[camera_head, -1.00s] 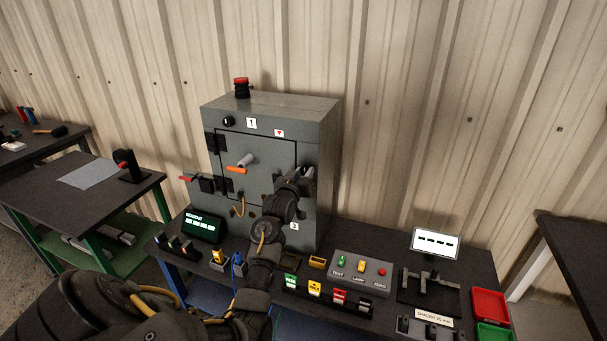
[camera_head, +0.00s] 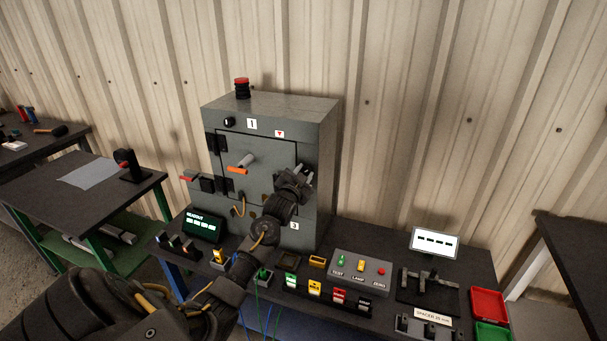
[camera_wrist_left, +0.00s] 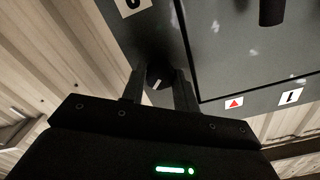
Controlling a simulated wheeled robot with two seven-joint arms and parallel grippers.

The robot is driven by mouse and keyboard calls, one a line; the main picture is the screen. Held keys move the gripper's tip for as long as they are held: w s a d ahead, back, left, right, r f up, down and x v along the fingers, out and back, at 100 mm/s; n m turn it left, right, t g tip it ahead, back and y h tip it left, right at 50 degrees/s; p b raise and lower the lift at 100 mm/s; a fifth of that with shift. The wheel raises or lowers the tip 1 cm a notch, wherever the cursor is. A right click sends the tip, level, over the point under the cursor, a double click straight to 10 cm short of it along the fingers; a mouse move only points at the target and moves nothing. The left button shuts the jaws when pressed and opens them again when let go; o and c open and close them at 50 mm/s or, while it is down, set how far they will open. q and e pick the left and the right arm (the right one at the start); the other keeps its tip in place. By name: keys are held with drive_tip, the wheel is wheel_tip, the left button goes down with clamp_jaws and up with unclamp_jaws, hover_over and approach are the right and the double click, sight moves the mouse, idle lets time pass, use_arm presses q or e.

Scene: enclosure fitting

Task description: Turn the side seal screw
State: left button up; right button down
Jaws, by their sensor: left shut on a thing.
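The grey enclosure (camera_head: 268,112) stands upright on the bench with its front door (camera_head: 265,155) shut. My left gripper (camera_head: 303,171) is at the right part of the enclosure front, beside the door edge. In the left wrist view, a small dark round screw head (camera_wrist_left: 156,84) with a pale mark sits between the two fingers of my left gripper (camera_wrist_left: 159,80). The gripper is shut on this screw. In the head view the screw is hidden by the gripper. My right gripper is not in view.
A red-topped button (camera_head: 242,87) stands on the enclosure. An orange-tipped door handle (camera_head: 238,169) sticks out left of my gripper. On the bench are a readout display (camera_head: 203,226), a button panel (camera_head: 361,270), a spacer fixture (camera_head: 430,290) and a red tray (camera_head: 489,303).

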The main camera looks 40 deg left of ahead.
use_arm(q)
drive_tip(key=shift+m, duration=0.5)
drive_tip(key=o, duration=1)
drive_tip(key=shift+s+d+f, duration=0.15)
drive_tip(key=shift+s+d, duration=0.1)
drive_tip(key=shift+s, duration=0.25)
drive_tip(key=shift+b+v, duration=1.35)
drive_tip(key=shift+v, duration=3.5)
